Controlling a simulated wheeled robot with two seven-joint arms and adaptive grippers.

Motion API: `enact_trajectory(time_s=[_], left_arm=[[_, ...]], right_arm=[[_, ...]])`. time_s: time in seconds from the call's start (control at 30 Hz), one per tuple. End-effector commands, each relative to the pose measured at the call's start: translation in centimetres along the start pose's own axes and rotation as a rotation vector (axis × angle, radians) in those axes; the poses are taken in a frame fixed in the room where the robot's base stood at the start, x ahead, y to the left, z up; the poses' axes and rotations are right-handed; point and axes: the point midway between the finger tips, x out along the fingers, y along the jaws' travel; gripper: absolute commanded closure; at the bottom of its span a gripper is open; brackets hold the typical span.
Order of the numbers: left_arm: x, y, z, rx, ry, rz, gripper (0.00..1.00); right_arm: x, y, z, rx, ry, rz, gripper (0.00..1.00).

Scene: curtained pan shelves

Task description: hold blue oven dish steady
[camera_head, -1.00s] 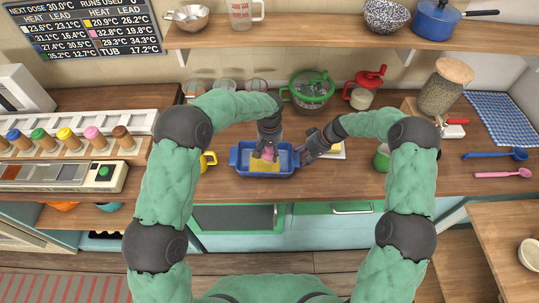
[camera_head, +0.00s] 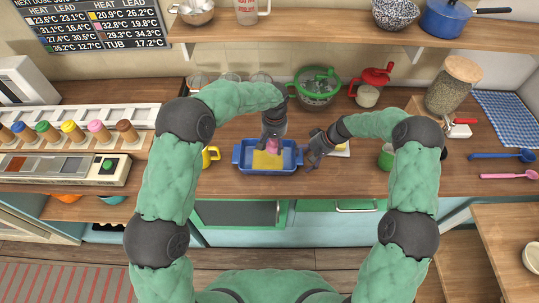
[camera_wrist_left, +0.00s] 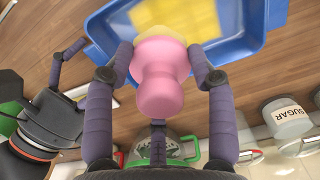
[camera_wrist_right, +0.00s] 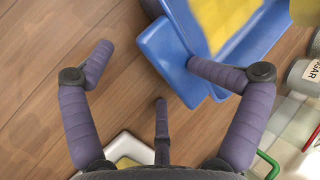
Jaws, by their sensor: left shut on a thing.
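The blue oven dish (camera_head: 239,160) lies flat on the wooden counter with a yellow patch (camera_head: 267,160) on its floor; it also shows in the left wrist view (camera_wrist_left: 262,18) and the right wrist view (camera_wrist_right: 165,62). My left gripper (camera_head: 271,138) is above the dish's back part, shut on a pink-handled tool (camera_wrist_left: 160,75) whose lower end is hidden. My right gripper (camera_head: 312,158) is at the dish's right end. In the right wrist view its fingers (camera_wrist_right: 152,58) are spread wide, with one fingertip over the dish's end handle. I cannot tell whether it touches.
A yellow mug (camera_head: 209,156) stands left of the dish, and a green cup (camera_head: 386,158) stands right of my right gripper. Behind are a green-rimmed colander (camera_head: 316,88) and a red-lidded jar (camera_head: 369,92). A rack with several colored-top tools (camera_head: 72,131) stands at left.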

Motion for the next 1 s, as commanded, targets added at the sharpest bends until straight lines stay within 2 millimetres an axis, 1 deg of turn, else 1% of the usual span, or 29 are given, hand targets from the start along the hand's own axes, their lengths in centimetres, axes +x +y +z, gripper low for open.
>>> enact_trajectory(time_s=[0.43, 0.57, 0.67, 1.0], left_arm=[[-0.1, 0.0, 0.0, 0.000, 0.001, 0.000, 0.97], [-0.1, 0.0, 0.0, 0.000, 0.000, 0.000, 0.97], [-0.1, 0.0, 0.0, 0.000, 0.000, 0.000, 0.97], [-0.1, 0.0, 0.0, 0.000, 0.001, 0.000, 0.97]], right_arm=[[-0.5, -0.4, -0.3, -0.004, 0.006, -0.001, 0.16], [-1.4, -0.4, -0.4, -0.005, 0.010, -0.001, 0.16], [-2.9, -0.4, -0.5, -0.005, 0.011, -0.001, 0.16], [-9.4, -0.3, -0.3, -0.004, 0.009, 0.000, 0.16]])
